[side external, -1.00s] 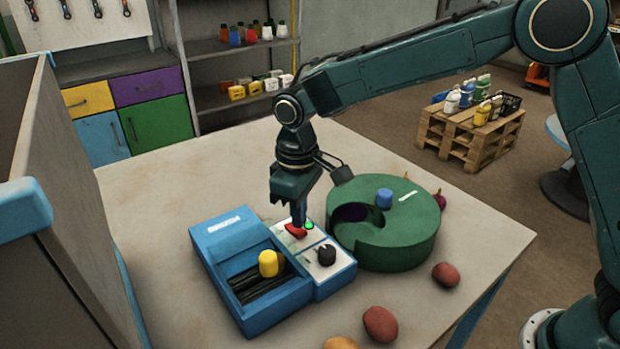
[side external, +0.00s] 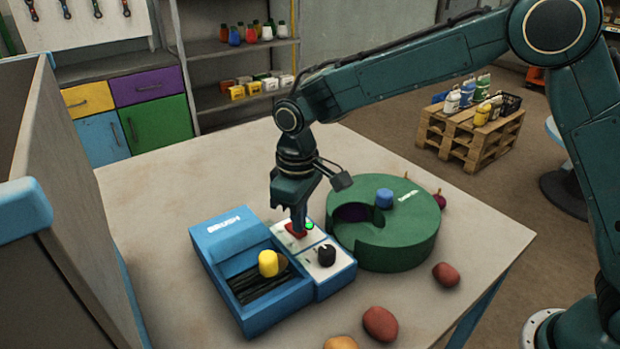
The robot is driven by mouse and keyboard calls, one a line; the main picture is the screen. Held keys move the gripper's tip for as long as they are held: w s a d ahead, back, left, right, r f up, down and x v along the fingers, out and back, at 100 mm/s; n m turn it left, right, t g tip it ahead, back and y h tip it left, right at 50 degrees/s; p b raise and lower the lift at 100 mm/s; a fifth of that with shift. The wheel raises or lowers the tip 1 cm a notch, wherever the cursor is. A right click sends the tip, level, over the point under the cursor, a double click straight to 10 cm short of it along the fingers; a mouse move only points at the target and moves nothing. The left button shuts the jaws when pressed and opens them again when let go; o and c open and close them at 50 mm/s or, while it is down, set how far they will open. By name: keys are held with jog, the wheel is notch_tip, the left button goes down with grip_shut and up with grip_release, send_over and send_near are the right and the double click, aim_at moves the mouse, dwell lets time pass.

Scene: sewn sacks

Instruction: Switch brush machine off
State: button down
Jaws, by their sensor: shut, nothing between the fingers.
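A green round machine (side external: 395,255) with a blue knob stands close on the right of the brush machine. Several potato-like and reddish vegetables (side external: 380,324) lie near the table's front and right edges. A large grey bin (side external: 60,200) stands at the left. The table's back left is clear.

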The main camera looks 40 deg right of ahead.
jog(key=shift+f, duration=0.4)
dwell(0.3)
jog(key=shift+r, duration=3.5)
jog(key=shift+d+r, duration=0.1)
jog(key=shift+r, duration=0.05)
jog(key=s+d+r+m+t, duration=0.3)
jog(key=s+d+r, duration=0.75)
jog(key=d, duration=0.25)
jog(key=s+d+f+m+t, duration=0.1)
jog(key=s+d, duration=0.3)
jog(key=s, duration=0.4)
jog(key=s+d+f+m+t, duration=0.1)
jog(key=s+d+m, duration=0.1)
jog(key=s, duration=0.6)
jog(key=shift+s+d+f+t, duration=0.3)
jog(key=shift+s+d, duration=0.05)
jog(key=shift+d, duration=0.5)
